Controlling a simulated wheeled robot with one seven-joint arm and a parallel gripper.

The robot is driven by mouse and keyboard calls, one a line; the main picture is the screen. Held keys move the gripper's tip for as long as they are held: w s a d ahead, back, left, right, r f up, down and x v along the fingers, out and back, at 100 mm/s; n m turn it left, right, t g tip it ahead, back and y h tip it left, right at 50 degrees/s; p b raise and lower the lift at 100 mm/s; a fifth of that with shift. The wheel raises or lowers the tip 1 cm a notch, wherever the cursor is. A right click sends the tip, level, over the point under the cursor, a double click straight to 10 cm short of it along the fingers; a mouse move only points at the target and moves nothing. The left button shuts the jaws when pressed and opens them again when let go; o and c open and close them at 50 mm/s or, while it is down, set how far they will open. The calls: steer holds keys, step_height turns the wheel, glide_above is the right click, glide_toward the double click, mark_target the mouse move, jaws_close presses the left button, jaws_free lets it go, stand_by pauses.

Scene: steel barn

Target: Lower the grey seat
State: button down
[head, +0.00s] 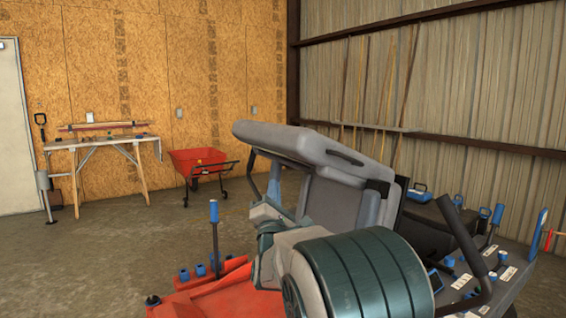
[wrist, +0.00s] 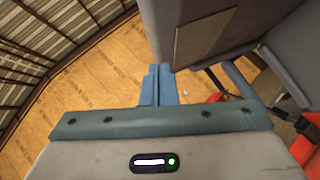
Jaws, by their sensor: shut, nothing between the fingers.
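The grey seat (head: 290,140) is tipped up on the red mower (head: 215,298), with one padded part sticking out to the left and a flat panel standing steeply below it. In the wrist view the seat (wrist: 265,18) fills the upper right, with a brownish panel on it. My gripper (head: 274,178) is by the left side of the seat, below its overhanging part, partly hidden by my arm. In the wrist view my gripper (wrist: 155,75) has its blue fingers together, empty, close to the seat's edge. I cannot tell whether they touch it.
Black-handled levers (head: 465,240) and a control panel with blue knobs (head: 505,262) are at the right. A blue-topped lever (head: 214,235) stands at the left. A red wheelbarrow (head: 197,160) and a workbench (head: 100,145) stand farther back. Floor at left is clear.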

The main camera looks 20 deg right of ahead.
mark_target(283, 150)
steer(key=w+d+r, duration=0.2)
steer(key=w+r, duration=0.1)
steer(key=w+d+r, duration=0.1)
steer(key=w+r, duration=0.1)
steer(key=shift+w+d+r+p, duration=0.1)
steer(key=shift+w+r+p, duration=0.1)
steer(key=shift+w+p, duration=0.1)
steer(key=shift+w+d+r, duration=0.1)
steer(key=shift+d+r, duration=0.25)
steer(key=shift+r, duration=0.05)
